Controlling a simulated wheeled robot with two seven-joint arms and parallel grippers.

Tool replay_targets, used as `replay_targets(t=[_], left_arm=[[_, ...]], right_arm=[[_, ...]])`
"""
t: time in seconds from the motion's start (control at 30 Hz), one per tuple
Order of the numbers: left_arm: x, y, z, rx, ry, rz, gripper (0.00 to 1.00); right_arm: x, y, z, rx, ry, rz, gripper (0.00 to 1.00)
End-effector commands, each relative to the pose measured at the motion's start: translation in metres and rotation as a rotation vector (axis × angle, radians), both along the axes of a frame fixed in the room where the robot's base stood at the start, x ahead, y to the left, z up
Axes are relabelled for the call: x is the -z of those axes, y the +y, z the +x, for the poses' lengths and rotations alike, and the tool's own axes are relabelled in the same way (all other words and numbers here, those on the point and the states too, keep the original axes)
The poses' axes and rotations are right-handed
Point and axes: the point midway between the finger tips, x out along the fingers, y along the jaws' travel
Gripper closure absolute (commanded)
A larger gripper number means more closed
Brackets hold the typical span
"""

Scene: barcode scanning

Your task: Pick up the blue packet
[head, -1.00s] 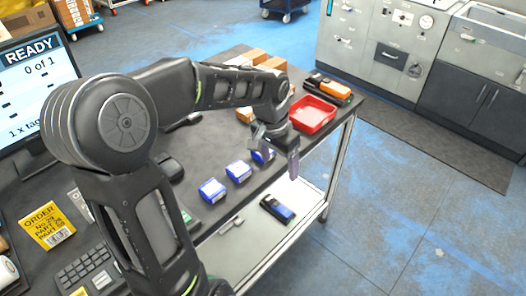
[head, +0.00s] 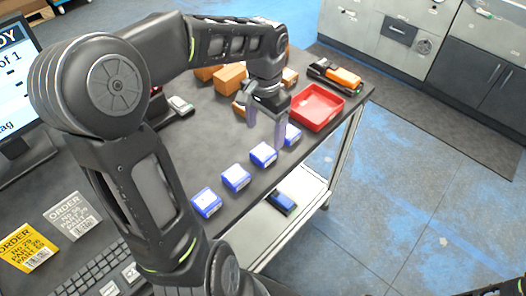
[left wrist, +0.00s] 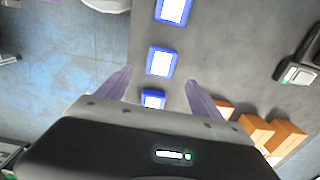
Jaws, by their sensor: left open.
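Several blue packets with white labels lie in a row along the table's edge: a near one (head: 206,203), a second (head: 236,178), a third (head: 263,154) and a far one (head: 291,135). My left gripper (head: 265,134) is open and empty, pointing down above the far end of the row, close to the third and far packets. One finger partly covers the far packet. In the left wrist view, my fingers (left wrist: 159,76) are spread apart. One packet (left wrist: 153,98) shows between them and another (left wrist: 160,62) near the fingertip line. My right gripper cannot be seen.
An empty red tray (head: 307,119) stands past the row. Behind it lies an orange and black device (head: 342,77). Brown boxes (head: 229,77) stand behind my gripper. A dark blue device (head: 282,203) lies on the lower shelf. Order cards (head: 70,215) and a keyboard are at left.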

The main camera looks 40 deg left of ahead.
Motion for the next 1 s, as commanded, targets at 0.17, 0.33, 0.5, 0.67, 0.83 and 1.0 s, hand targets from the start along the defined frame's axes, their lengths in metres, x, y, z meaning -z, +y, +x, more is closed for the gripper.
replay_targets(t=[0.17, 0.33, 0.5, 0.67, 0.83, 1.0], left_arm=[[0.017, 0.000, -0.001, -0.001, 0.004, -0.002, 0.24], [0.026, 0.000, 0.000, 0.001, 0.001, -0.001, 0.24], [0.026, 0.000, 0.000, 0.000, 0.000, -0.001, 0.24], [0.032, 0.000, -0.001, -0.001, 0.004, -0.002, 0.24], [0.055, 0.000, -0.001, -0.001, 0.005, -0.003, 0.24], [0.075, 0.000, 0.000, 0.000, 0.001, -0.003, 0.24]], right_arm=[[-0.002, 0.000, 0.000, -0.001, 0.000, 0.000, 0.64], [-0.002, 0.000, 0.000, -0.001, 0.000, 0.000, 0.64], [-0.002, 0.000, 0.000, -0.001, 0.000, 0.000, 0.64], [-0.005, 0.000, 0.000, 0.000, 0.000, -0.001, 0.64], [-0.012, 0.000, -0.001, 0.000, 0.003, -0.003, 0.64], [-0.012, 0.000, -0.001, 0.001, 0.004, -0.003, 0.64]])
